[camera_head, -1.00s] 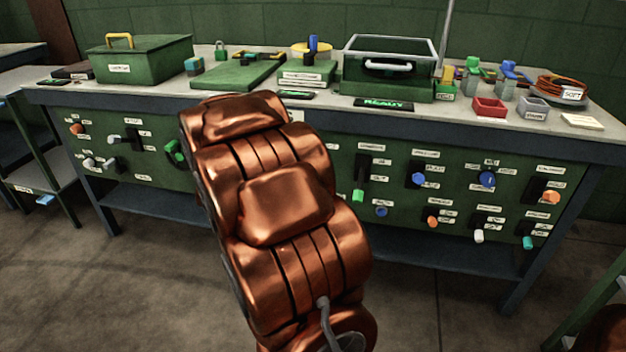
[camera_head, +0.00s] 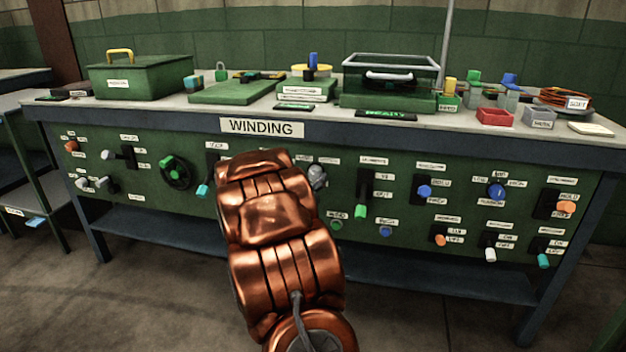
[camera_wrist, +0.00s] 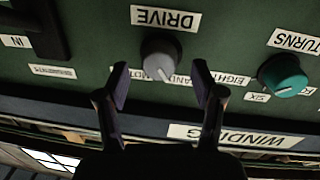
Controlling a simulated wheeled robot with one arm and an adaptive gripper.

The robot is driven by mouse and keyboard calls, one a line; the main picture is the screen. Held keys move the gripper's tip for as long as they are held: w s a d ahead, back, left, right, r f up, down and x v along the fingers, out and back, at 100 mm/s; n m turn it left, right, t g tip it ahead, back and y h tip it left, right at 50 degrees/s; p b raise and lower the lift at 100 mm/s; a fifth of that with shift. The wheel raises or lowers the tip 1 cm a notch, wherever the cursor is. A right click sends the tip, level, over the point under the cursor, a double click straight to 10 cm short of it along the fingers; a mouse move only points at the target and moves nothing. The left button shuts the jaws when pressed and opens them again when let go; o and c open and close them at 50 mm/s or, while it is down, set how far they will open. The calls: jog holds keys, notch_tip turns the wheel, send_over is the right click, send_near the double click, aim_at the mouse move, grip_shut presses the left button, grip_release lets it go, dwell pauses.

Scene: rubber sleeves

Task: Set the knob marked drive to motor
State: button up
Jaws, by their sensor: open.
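The drive knob (camera_wrist: 160,56) is a round grey knob on the green panel, under an upside-down DRIVE label (camera_wrist: 165,18) in the wrist view. A pale pointer mark shows on its lower edge, pointing down and slightly right in that view. My gripper (camera_wrist: 161,86) is open, one finger on each side just below the knob in the picture. In the head view my copper arm hides the gripper.
A teal turns knob (camera_wrist: 284,75) sits right of the drive knob in the wrist view, and a black lever (camera_wrist: 38,28) at upper left. The WINDING sign (camera_head: 262,127) is on the bench edge. Several other knobs and levers fill the panel. Boxes and trays stand on the bench top.

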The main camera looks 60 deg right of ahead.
jog(key=shift+x, duration=1.3)
jog(key=shift+c, duration=0.3)
jog(key=c, duration=1.1)
